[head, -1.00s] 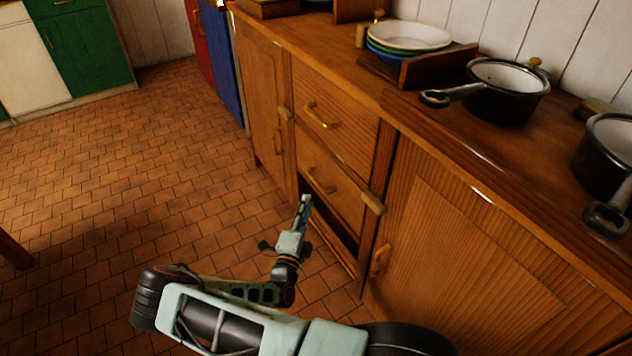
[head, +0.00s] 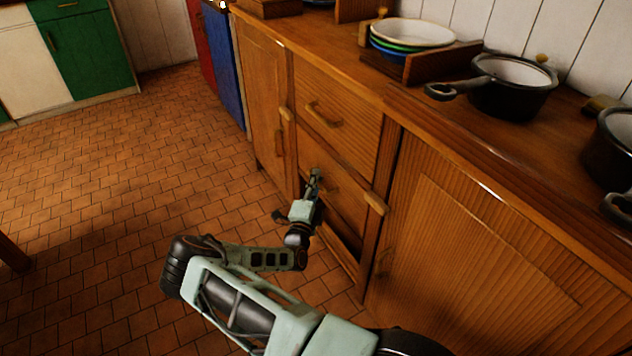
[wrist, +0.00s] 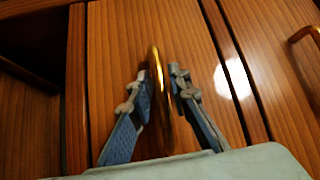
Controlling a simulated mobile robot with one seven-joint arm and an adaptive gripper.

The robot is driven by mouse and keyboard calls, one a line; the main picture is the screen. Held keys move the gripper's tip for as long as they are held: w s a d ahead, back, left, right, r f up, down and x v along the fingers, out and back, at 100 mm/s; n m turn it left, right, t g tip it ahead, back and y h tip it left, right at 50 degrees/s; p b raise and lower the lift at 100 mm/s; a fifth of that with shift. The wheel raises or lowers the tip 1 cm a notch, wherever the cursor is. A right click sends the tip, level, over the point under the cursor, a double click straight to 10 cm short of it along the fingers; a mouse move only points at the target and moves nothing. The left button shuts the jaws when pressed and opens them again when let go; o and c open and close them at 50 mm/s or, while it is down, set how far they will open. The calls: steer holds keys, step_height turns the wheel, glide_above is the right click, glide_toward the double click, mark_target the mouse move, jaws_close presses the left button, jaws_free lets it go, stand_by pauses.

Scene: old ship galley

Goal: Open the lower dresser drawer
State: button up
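The lower dresser drawer (head: 349,208) has a wooden front and looks shut, below the upper drawer. Its brass handle (wrist: 156,72) stands between the two fingers of my gripper (wrist: 160,82) in the wrist view. The fingers are apart, one on each side of the handle. The left finger is close to it, and I cannot tell whether it touches; a gap shows on the right. In the head view my gripper (head: 315,178) is at the drawer front and partly hides the handle.
The upper drawer (head: 340,112) with its own handle (wrist: 306,34) is just above. A dark opening (head: 342,236) lies below the lower drawer. Cupboard doors flank the drawers. Pans (head: 512,92) and stacked plates (head: 412,36) stand on the worktop.

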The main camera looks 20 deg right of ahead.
jaws_close()
steer(key=shift+a, duration=0.15)
